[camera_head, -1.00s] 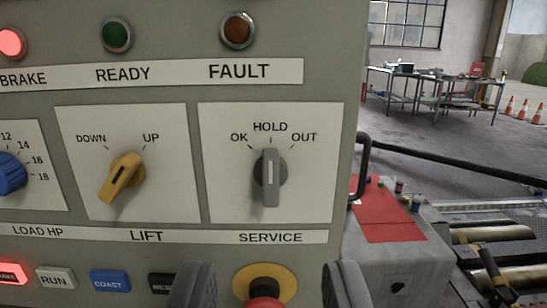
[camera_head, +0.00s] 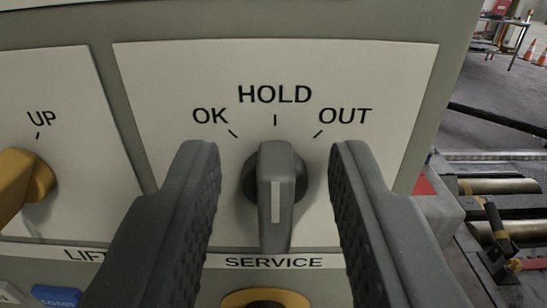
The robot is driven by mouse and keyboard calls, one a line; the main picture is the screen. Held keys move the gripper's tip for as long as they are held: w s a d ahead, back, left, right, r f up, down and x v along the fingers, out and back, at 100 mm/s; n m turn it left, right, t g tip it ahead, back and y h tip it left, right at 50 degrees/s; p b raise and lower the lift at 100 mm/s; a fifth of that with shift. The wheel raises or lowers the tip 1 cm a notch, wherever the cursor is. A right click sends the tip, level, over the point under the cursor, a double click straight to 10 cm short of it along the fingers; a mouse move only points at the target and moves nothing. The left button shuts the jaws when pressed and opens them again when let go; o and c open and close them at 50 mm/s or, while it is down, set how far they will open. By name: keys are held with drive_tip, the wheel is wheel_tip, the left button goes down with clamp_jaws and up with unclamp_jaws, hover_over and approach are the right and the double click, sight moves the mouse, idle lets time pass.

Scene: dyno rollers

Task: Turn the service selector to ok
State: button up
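The service selector (camera_head: 275,190) is a grey lever knob on a pale plate (camera_head: 410,75), above the label SERVICE. Its white line stands upright, in line with the HOLD mark. OK is printed at the upper left of the knob and OUT at the upper right. My gripper (camera_head: 275,165) is open, with one dark ridged finger on each side of the knob. A gap shows between each finger and the knob, so neither appears to touch it.
The yellow lift selector (camera_head: 20,182) is at the left edge, outside my left finger. Below are a blue COAST button (camera_head: 57,296) and a yellow ring (camera_head: 265,298), partly cut off. Metal rollers (camera_head: 500,186) lie beyond the panel at the right.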

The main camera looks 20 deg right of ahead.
clamp_jaws()
drive_tip(key=shift+a, duration=0.1)
drive_tip(key=n+b, duration=0.1)
drive_tip(key=n, duration=0.2)
drive_tip(key=shift+w+a+f+n+b, duration=0.1)
drive_tip(key=shift+a+n+b, duration=0.1)
drive_tip(key=shift+n+b, duration=0.15)
drive_tip(key=shift+a+f+n+b, duration=0.15)
drive_tip(key=shift+n+b, duration=0.25)
drive_tip(key=shift+n, duration=0.7)
drive_tip(key=shift+a+f+n+b, duration=0.15)
drive_tip(key=shift+n+b, duration=0.2)
drive_tip(key=shift+n, duration=0.7)
unclamp_jaws()
drive_tip(key=shift+w, duration=0.1)
drive_tip(key=shift+r, duration=0.1)
